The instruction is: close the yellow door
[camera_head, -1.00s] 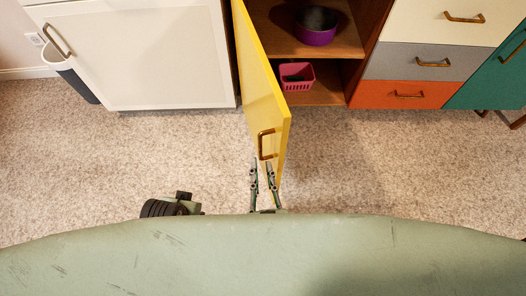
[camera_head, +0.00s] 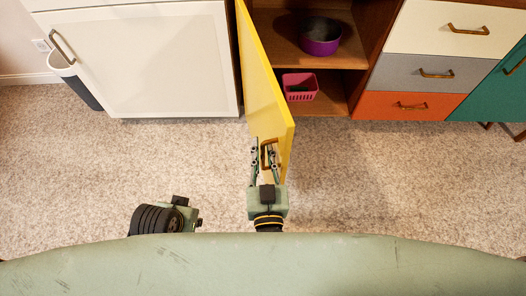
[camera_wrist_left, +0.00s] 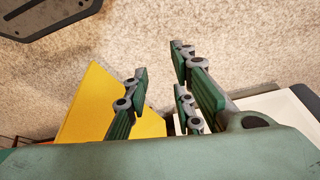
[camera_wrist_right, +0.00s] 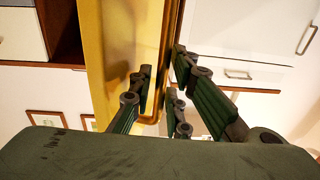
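The yellow door (camera_head: 262,85) stands open in the head view, swung out from the left side of the cabinet opening toward me. Its brass handle (camera_head: 263,154) is near the free edge. My right gripper (camera_head: 265,152) is open, with its fingers on either side of the handle. In the right wrist view the handle (camera_wrist_right: 167,60) passes between the spread fingers; I cannot tell whether they touch it. My left gripper (camera_wrist_left: 155,75) is open and empty above the carpet, and the yellow door (camera_wrist_left: 100,105) shows beyond it. In the head view its fingers are hidden.
The open cabinet holds a purple bowl (camera_head: 320,38) above and a pink basket (camera_head: 299,87) below. A white cabinet door (camera_head: 150,62) is at left, with a bin (camera_head: 80,80) beside it. Drawers (camera_head: 415,72) are at right. The carpet right of the yellow door is clear.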

